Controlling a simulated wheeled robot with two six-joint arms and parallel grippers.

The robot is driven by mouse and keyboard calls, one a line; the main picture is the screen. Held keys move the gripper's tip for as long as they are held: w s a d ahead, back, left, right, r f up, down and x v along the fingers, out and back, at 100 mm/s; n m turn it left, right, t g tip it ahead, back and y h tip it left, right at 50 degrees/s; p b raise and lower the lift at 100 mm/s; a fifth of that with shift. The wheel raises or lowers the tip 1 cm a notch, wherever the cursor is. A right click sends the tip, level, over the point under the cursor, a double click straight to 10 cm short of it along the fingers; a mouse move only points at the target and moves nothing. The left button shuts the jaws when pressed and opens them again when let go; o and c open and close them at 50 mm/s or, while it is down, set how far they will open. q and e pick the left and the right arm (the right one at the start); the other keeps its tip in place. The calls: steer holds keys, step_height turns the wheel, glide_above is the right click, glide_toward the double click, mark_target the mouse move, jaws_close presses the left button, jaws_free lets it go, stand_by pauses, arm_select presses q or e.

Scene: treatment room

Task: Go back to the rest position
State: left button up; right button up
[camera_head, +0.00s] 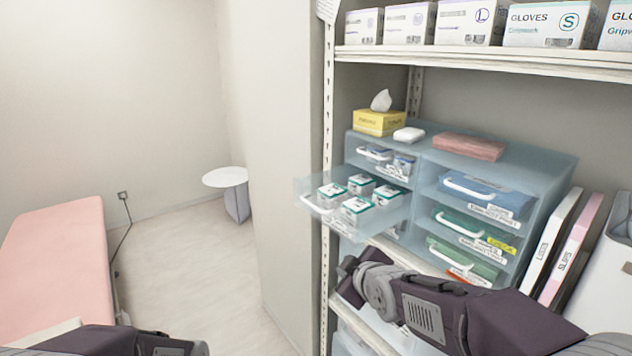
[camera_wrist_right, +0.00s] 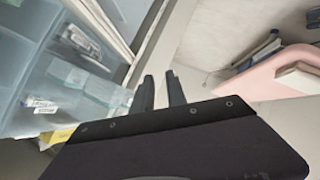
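My right arm reaches in from the lower right in the head view, in front of the drawer unit. Its gripper (camera_head: 348,272) is just below the pulled-out drawer and looks apart from it. In the right wrist view the two fingers (camera_wrist_right: 160,90) stand apart with nothing between them. My left arm shows only as a dark link along the bottom left edge of the head view; its gripper is out of view.
A pale blue drawer unit (camera_head: 427,165) on the shelf has one drawer (camera_head: 310,205) pulled out, holding several small boxes. Glove boxes (camera_head: 545,25) stand above, binders (camera_head: 555,250) to the right. A pink couch (camera_head: 55,260) is at left; floor (camera_head: 190,270) between is clear.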

steer(key=s+d+f+m+g+h, duration=0.1)
steer(key=s+d+f+m+g, duration=0.3)
steer(key=s+f, duration=0.5)
steer(key=s+d+f+m+g+h, duration=0.1)
steer(key=s+d+f+m+g, duration=0.4)
steer(key=s+f, duration=0.4)
steer(key=s+m+g, duration=0.1)
steer(key=s+m, duration=0.1)
steer(key=s, duration=0.3)
steer(key=shift+d+p, duration=0.25)
steer(key=shift+p, duration=0.15)
